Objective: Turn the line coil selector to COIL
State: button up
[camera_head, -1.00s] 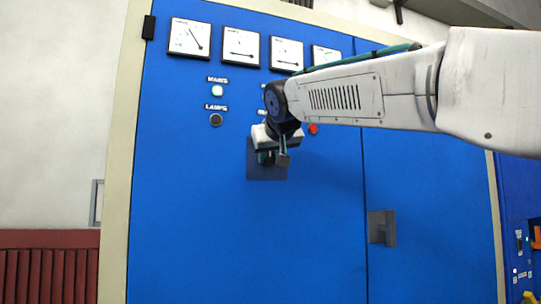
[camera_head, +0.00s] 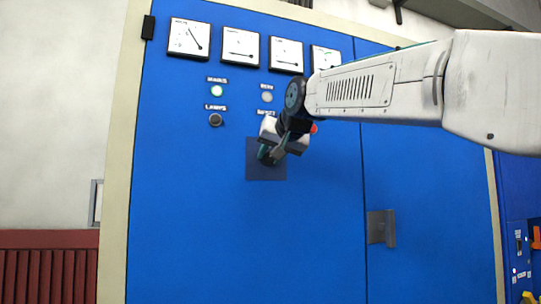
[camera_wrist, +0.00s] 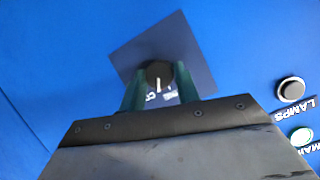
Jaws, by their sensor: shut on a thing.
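The line coil selector is a dark round knob (camera_wrist: 158,73) with a white pointer line, on a dark square plate (camera_head: 277,172) on the blue cabinet front. In the wrist view the plate (camera_wrist: 196,48) looks turned and small white lettering sits beside the knob, partly hidden and not readable. My gripper (camera_head: 266,154) is at the knob, its two green fingers on either side of it, shut on it. The fingers also show in the wrist view (camera_wrist: 159,80). In the head view my gripper is tilted and hides most of the knob.
Several dial gauges (camera_head: 240,47) line the top of the blue cabinet (camera_head: 220,230). A lit MAINS lamp (camera_head: 217,91), a black LAMPS button (camera_head: 216,120) and a red button (camera_head: 314,127) are near my gripper. A grey door handle (camera_head: 380,227) is lower right.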

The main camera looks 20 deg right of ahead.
jog(key=m+y, duration=0.1)
jog(key=m, duration=0.1)
jog(key=m+y, duration=0.2)
jog(key=shift+d+f, duration=0.1)
jog(key=shift+d, duration=0.1)
jog(key=shift+m+t, duration=0.3)
dwell(0.4)
jog(key=o, duration=1)
jog(key=shift+c, duration=0.2)
jog(key=v, duration=0.7)
jog(key=shift+s, duration=0.4)
jog(key=shift+d, duration=0.1)
